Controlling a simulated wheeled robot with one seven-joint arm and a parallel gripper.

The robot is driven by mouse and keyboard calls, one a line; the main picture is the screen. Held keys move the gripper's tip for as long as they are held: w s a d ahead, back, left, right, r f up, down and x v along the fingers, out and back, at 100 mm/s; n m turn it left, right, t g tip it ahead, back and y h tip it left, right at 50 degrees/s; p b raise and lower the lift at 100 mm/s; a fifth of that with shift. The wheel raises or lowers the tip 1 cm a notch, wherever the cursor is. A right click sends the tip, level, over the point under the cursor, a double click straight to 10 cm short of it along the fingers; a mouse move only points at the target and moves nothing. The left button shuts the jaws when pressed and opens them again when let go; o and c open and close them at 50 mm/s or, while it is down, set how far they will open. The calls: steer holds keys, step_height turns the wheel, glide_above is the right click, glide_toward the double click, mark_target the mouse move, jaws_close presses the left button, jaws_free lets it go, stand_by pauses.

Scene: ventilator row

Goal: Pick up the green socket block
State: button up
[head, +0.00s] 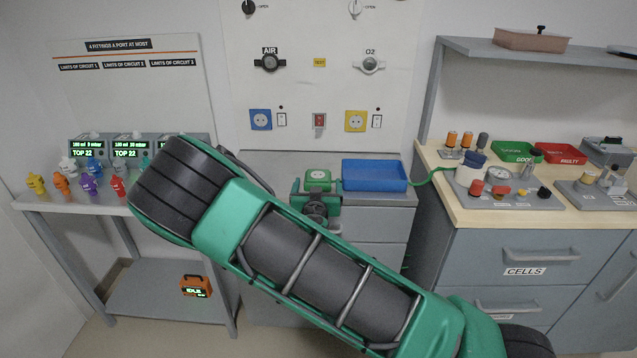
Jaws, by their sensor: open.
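The green socket block (319,176), with a pale round socket face on top, is on the grey cabinet top (378,199) in the middle, just left of a blue tray. My gripper (317,190) shows partly at the near side of the block, beyond my large green and dark arm. Its jaws are open, with dark and green parts at the left and right of the block's near edge. Whether the jaws touch the block cannot be told. The lower part of the block is hidden behind my gripper.
The blue tray (374,175) stands close on the right. A green cable (428,176) runs from near it to the wooden-topped bench (445,187). Coloured fittings (90,187) stand on the left table. A panel with sockets and switches (318,80) rises behind. My arm covers much of the foreground.

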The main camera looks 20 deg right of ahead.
steer(key=c, duration=1.5)
steer(key=shift+r, duration=0.2)
